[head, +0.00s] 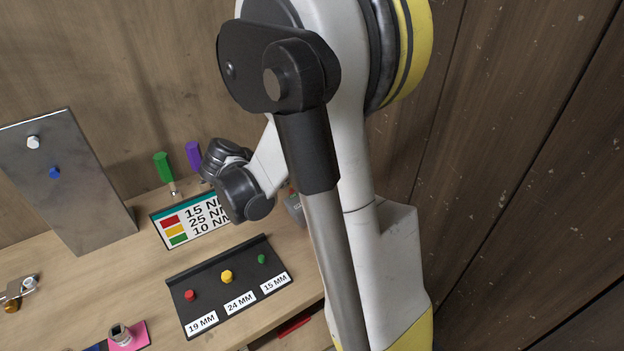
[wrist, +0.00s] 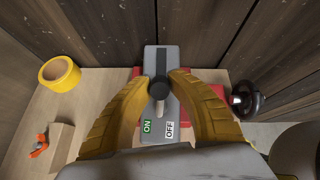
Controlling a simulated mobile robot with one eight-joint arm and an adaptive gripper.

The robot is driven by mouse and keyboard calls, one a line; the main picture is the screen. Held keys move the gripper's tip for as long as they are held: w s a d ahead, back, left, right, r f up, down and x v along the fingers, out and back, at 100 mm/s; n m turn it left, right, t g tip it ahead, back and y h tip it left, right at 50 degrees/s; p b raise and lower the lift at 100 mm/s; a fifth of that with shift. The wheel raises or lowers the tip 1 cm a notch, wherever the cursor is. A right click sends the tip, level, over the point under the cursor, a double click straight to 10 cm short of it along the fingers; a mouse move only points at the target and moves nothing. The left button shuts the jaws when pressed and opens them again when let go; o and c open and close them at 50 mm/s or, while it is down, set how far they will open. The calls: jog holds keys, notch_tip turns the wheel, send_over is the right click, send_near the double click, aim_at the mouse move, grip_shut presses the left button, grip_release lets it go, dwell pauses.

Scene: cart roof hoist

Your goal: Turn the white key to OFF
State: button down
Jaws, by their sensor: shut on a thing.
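In the wrist view a grey switch box (wrist: 167,57) stands upright with a green ON label (wrist: 147,126) at lower left and a white OFF label (wrist: 170,130) at lower right. The white key (wrist: 158,108) shows below a round black hub and points down, between the two labels, nearer ON. My gripper (wrist: 160,84) has its two yellow fingers closed in on both sides of the hub, shut on the key. The exact contact is partly hidden by the fingers. In the head view my arm hides the gripper and the switch box.
Red parts flank the box, with a black round handle (wrist: 247,98) at right. A yellow tape roll (wrist: 59,74) and a small wooden block (wrist: 61,137) lie left. Dark plank walls stand close behind. The head view shows a bench with a black bolt tray (head: 250,259) and screwdrivers.

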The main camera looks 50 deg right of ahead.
jog(key=shift+a+f, duration=0.1)
jog(key=c, duration=1.2)
grip_release()
jog(key=v, duration=1.2)
jog(key=s+a+m+t+y, duration=0.3)
jog(key=a+m+t+y, duration=0.1)
jog(key=a+m, duration=0.4)
jog(key=s+a+m+t+y, duration=0.4)
jog(key=a+m+t+y, duration=0.1)
jog(key=a+m, duration=0.4)
jog(key=shift+a+f+m+y, duration=0.25)
jog(key=shift+m+y, duration=0.05)
jog(key=shift+y, duration=0.6)
